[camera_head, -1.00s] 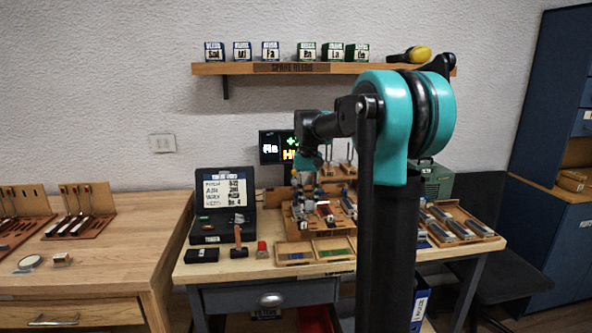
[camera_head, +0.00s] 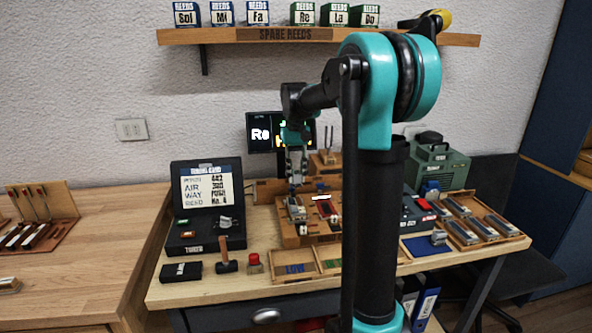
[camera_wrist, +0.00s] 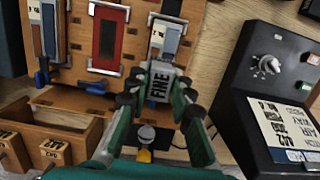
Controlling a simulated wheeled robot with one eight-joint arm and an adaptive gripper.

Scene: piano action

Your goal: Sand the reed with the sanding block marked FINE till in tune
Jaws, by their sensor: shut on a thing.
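In the wrist view, my gripper (camera_wrist: 157,98) is shut on a sanding block (camera_wrist: 160,82) marked FINE. The block is at the near end of a blue-grey and silver piece (camera_wrist: 168,38) on a wooden board (camera_wrist: 136,38). I cannot tell whether the block touches it, nor pick out the reed's tongue. In the head view, my gripper (camera_head: 296,178) points down over the left part of the wooden stand on the bench. A dark display (camera_head: 262,133) behind it reads "Re"; my arm hides the rest.
A tuner case (camera_head: 205,225) with a tuning card stands left of the stand. A hammer (camera_head: 225,258), a red-topped object (camera_head: 253,264) and a divided tray (camera_head: 318,275) lie in front. A green machine (camera_head: 440,166) stands at the back right. A spare reeds shelf (camera_head: 320,38) hangs above.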

